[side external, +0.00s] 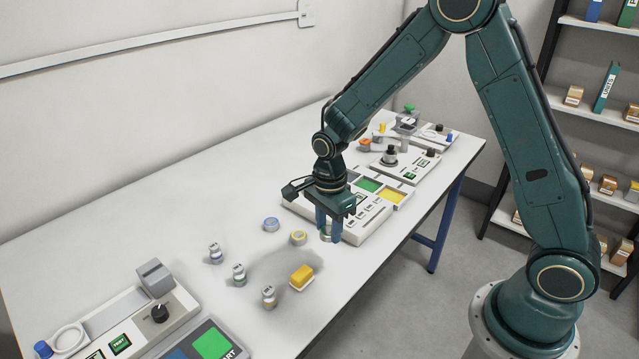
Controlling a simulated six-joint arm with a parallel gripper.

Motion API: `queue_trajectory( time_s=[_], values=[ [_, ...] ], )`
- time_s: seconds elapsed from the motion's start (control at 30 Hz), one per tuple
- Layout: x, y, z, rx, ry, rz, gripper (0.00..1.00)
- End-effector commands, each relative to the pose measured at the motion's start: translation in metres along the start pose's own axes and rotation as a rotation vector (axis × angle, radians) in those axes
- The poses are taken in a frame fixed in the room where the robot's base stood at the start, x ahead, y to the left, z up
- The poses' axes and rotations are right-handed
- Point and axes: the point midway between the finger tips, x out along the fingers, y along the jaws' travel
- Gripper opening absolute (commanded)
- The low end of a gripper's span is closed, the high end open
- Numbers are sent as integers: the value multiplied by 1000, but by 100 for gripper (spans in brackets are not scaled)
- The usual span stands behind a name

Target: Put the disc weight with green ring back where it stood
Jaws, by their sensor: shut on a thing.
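My gripper (327,229) points down over the white table (150,215), in front of a white panel. It is shut on a small round metal weight (326,238), whose lower part shows between the fingertips. A hint of green shows on it, but its ring is mostly hidden by the fingers. I cannot tell whether it touches the table or hangs just above it. A disc weight with a yellow ring (298,238) and one with a blue ring (271,224) lie on the table left of my gripper.
Several small bottles, one of them nearest the front (269,297), stand to the left. A yellow block (302,275) sits on a white base near the front edge. The white panel (352,232) with coloured squares is close behind my gripper. The table's back left is clear.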

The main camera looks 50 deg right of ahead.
Motion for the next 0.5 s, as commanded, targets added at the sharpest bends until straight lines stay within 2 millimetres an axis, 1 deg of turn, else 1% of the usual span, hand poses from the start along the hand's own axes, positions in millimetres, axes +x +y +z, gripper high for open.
queue_trajectory(
  time_s=[0.03, 0.1, 0.2, 0.33, 0.5],
  values=[
    [10, 1, 0, 0, 1, 4, 3],
    [20, 1, 0, 0, 1, 4, 3],
    [31, 0, 0, 0, 0, 2, 3],
    [38, 0, 0, 0, 0, -1, 3],
    [39, -1, 0, 0, 0, -1, 3]
  ],
)
